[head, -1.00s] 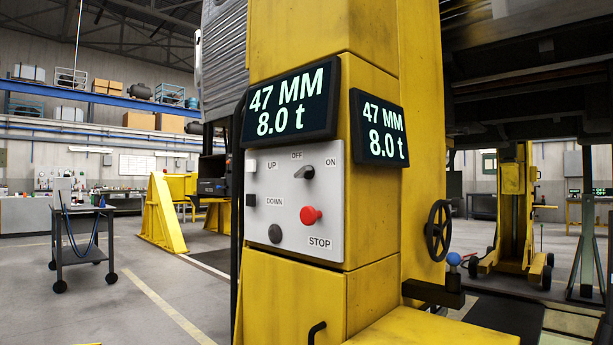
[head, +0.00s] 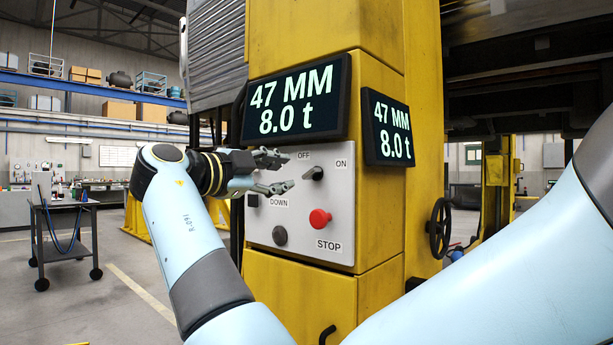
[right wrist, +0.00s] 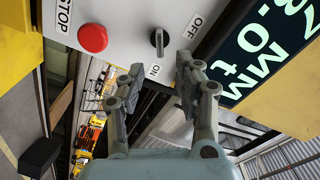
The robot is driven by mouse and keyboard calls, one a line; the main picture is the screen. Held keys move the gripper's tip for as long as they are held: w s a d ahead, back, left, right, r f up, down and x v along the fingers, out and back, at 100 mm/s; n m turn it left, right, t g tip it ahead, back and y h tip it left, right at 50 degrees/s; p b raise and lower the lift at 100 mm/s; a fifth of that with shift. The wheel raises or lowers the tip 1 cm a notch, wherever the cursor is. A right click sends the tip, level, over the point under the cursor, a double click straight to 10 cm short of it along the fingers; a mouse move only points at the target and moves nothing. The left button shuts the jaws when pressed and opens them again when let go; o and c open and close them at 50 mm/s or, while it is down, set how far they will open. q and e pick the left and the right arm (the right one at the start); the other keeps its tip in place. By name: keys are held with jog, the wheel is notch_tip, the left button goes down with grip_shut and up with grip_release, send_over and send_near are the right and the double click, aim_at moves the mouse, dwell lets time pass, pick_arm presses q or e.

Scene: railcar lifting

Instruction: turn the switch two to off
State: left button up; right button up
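The rotary switch (head: 314,173) is a dark knob on the light grey control panel (head: 336,200), between the OFF and ON labels. Its handle points toward ON. In the right wrist view the knob (right wrist: 159,40) shows with its handle toward the ON label. I see no contact with the knob.
A red STOP button (head: 320,218) and a dark round knob (head: 280,235) sit below the switch. The UP button is hidden behind my gripper. A handwheel (head: 439,228) is right of the yellow column.

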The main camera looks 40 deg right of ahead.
aim_at(307, 174)
jog(key=d, duration=0.2)
jog(key=d+p, duration=0.1)
jog(key=d, duration=0.5)
jog(key=shift+w+d, duration=0.2)
jog(key=shift+w, duration=0.2)
jog(key=shift+c, duration=0.4)
grip_shut()
